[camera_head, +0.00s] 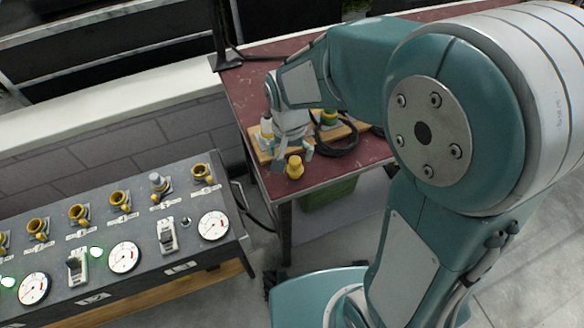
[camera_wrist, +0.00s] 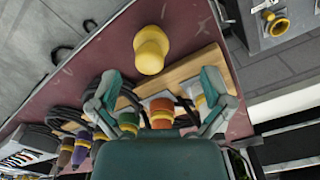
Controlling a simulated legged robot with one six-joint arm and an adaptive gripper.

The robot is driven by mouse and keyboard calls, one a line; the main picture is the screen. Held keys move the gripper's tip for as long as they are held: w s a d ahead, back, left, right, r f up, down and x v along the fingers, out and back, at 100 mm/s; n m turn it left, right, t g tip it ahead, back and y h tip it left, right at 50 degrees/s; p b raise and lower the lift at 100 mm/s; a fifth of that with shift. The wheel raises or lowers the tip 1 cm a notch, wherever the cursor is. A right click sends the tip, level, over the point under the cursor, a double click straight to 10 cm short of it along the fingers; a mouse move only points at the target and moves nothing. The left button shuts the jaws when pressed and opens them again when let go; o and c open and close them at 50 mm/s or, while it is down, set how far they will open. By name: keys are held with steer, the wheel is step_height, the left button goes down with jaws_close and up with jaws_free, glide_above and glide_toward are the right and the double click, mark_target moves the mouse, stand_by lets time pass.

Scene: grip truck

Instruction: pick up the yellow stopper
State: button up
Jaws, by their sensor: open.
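The yellow stopper (camera_head: 295,167) stands on the red table near its front corner in the head view. In the wrist view the yellow stopper (camera_wrist: 151,49) lies ahead of my gripper, at the upper middle. My gripper (camera_head: 290,146) is just behind and beside the stopper in the head view. In the wrist view my gripper (camera_wrist: 160,88) has its two fingers spread wide and nothing between their tips. The stopper is apart from both fingers there. Its base is partly hidden.
A wooden board (camera_wrist: 182,73) with several coloured plugs lies under and behind my gripper. A coiled black cable (camera_head: 337,138) lies to the right. A control panel (camera_head: 130,215) with gauges stands at left, across a gap.

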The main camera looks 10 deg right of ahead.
mark_target(296, 167)
steer(key=shift+f, duration=0.5)
steer(key=shift+d+f, duration=0.2)
steer(key=shift+d, duration=0.15)
steer(key=f, duration=0.1)
steer(key=d+f, duration=0.1)
steer(key=f, duration=0.2)
steer(key=shift+w+d+f, duration=0.15)
steer(key=shift+w+f, duration=0.1)
steer(key=shift+w, duration=0.05)
steer(key=shift+a+f, duration=0.2)
steer(key=shift+a, duration=0.45)
steer(key=shift+d, duration=0.15)
steer(key=c, duration=0.8)
steer(key=shift+d, duration=0.2)
steer(key=c, duration=0.4)
steer(key=shift+d, duration=0.1)
steer(key=shift+c, duration=0.2)
